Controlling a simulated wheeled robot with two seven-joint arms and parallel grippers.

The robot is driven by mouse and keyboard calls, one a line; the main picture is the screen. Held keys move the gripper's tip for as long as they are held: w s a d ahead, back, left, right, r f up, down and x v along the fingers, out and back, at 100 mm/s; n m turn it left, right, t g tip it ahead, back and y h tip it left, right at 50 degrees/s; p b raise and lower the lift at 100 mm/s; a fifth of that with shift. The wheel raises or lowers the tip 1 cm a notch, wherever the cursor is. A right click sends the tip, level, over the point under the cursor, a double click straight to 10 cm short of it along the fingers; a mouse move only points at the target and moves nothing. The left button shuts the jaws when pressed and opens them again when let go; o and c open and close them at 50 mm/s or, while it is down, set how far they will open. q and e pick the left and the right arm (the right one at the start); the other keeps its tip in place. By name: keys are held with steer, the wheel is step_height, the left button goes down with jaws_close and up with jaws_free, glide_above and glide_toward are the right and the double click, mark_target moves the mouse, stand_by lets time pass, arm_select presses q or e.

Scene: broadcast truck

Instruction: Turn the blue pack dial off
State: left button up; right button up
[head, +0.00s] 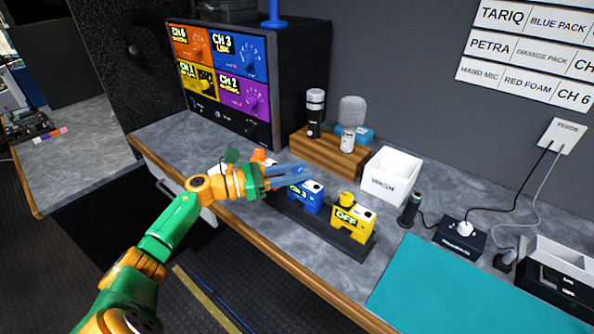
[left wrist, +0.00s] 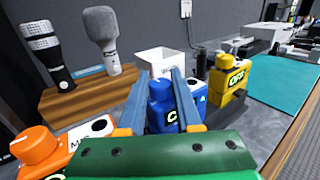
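The blue pack (head: 303,200) stands in a dark rack on the counter, and its front label reads CH 3. In the left wrist view the blue pack (left wrist: 190,116) has its round blue dial (left wrist: 160,90) on top. My left gripper (head: 303,174) is over the blue pack, its blue fingers hiding the dial in the head view. In the left wrist view the fingers of my left gripper (left wrist: 161,76) are apart, one on each side of the dial, with small gaps showing. My right gripper is not in view.
The yellow pack (head: 352,222), labelled OFF, stands right of the blue pack. An orange-dialled pack (left wrist: 38,150) is on its left. Behind are a wooden microphone block (head: 327,153), a white bin (head: 392,176) and a monitor (head: 220,85). A teal mat (head: 455,290) lies right.

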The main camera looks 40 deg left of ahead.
arm_select(q)
jaws_close()
steer(key=shift+d+r+n+t+y+p, duration=0.15)
steer(key=shift+n+t+y+p, duration=0.35)
steer(key=shift+p, duration=0.5)
steer(key=n+t+y+p, duration=0.2)
steer(key=n+y+p, duration=0.1)
steer(key=y+p, duration=0.1)
steer(key=shift+r+y, duration=0.15)
steer(key=shift+y, duration=0.35)
steer(key=n+y+p, duration=0.2)
steer(key=n+y, duration=0.2)
steer(key=y, duration=0.1)
steer(key=shift+t+y, duration=0.3)
steer(key=shift+t, duration=0.1)
steer(key=n+y, duration=0.2)
steer(key=y, duration=0.2)
steer(key=shift+f+n+g+p, duration=0.25)
steer(key=shift+n+g+p, duration=0.05)
steer(key=shift+n+p, duration=0.1)
steer(key=n+y, duration=0.1)
steer(key=y, duration=0.1)
steer(key=n+g+y, duration=0.1)
steer(key=shift+f+g+y+b, duration=0.1)
steer(key=shift+g+y+b, duration=0.2)
steer(key=shift+y+b, duration=0.1)
steer(key=shift+n+g+y+b, duration=0.55)
steer(key=shift+n+g+y, duration=0.65)
steer(key=shift+n+y, duration=0.55)
steer(key=shift+y, duration=0.35)
